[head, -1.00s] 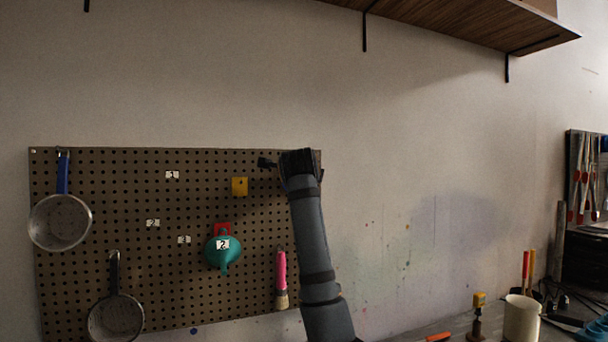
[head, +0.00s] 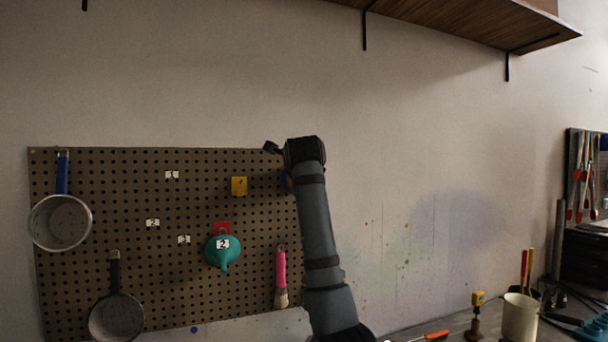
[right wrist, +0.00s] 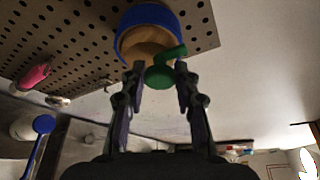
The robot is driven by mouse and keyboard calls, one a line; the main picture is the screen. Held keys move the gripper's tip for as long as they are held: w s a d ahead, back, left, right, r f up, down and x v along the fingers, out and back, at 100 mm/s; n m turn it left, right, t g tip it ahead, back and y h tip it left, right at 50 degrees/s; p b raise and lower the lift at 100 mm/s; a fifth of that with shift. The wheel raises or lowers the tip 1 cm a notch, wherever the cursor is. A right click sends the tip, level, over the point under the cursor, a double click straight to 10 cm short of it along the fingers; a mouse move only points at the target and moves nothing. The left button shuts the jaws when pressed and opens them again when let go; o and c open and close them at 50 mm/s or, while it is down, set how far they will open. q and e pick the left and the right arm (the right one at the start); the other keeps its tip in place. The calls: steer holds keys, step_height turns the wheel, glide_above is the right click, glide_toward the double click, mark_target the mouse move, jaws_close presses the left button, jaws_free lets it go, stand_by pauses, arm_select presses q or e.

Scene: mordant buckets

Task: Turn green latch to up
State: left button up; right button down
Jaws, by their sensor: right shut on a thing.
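The green latch (right wrist: 160,76) shows in the right wrist view, in front of a blue ring (right wrist: 127,20) with a tan inside at the pegboard's edge. One arm of the latch points to the upper right in that view. My right gripper (right wrist: 159,78) has its two fingers on either side of the latch and is shut on it. In the head view my right arm hides the latch and the fingertips. My left gripper is in neither view.
The pegboard (head: 120,200) carries two pans, a yellow tag (head: 239,186), a teal funnel (head: 222,252) and a pink-handled brush (head: 281,275). A wooden shelf (head: 470,25) is overhead. A white cup (head: 520,318) stands at lower right. The wall right of my arm is clear.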

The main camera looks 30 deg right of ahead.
steer(key=shift+f, duration=0.1)
steer(key=c, duration=1)
jaws_free()
steer(key=shift+s, duration=0.1)
steer(key=v, duration=1.2)
